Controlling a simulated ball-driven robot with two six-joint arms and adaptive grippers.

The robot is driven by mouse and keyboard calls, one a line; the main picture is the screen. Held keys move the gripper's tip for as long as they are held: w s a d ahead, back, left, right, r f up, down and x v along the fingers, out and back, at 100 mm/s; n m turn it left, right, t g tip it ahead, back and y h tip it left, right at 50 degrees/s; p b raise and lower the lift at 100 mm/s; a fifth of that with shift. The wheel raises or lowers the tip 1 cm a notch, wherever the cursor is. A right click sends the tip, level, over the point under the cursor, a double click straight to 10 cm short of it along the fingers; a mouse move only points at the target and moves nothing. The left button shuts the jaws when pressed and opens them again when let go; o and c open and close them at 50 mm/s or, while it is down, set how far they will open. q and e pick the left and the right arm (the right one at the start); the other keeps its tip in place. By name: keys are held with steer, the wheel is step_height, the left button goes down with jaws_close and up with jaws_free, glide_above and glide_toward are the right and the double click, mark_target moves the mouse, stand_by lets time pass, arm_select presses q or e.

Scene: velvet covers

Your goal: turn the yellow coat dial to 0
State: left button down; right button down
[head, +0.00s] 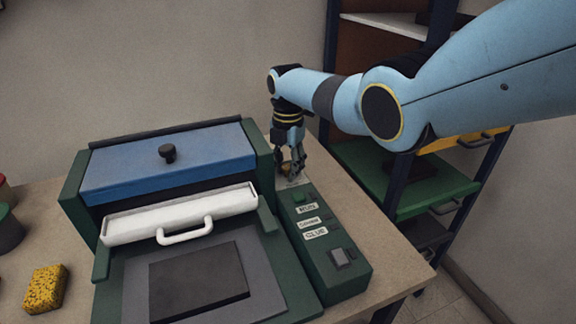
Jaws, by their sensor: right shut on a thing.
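The yellow coat dial (287,168) sits at the far end of the green control panel, right of the machine. Only a little of its yellow shows between my fingers, and its pointer and scale cannot be read. My right gripper (290,166) points down over the panel and is shut on the dial. My left gripper is not in view.
The green machine has a blue lid (170,165) with a black knob, a white handled bar (180,215) and a dark plate (198,283) on its bed. The panel (325,250) carries labels and buttons. A yellow sponge (45,288) lies left. A shelf rack (405,185) stands right.

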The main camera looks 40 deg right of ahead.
mark_target(287, 166)
steer(key=shift+n, duration=2.2)
steer(key=c, duration=1)
jaws_free()
step_height(287, 166, up, 12)
steer(key=shift+r, duration=0.1)
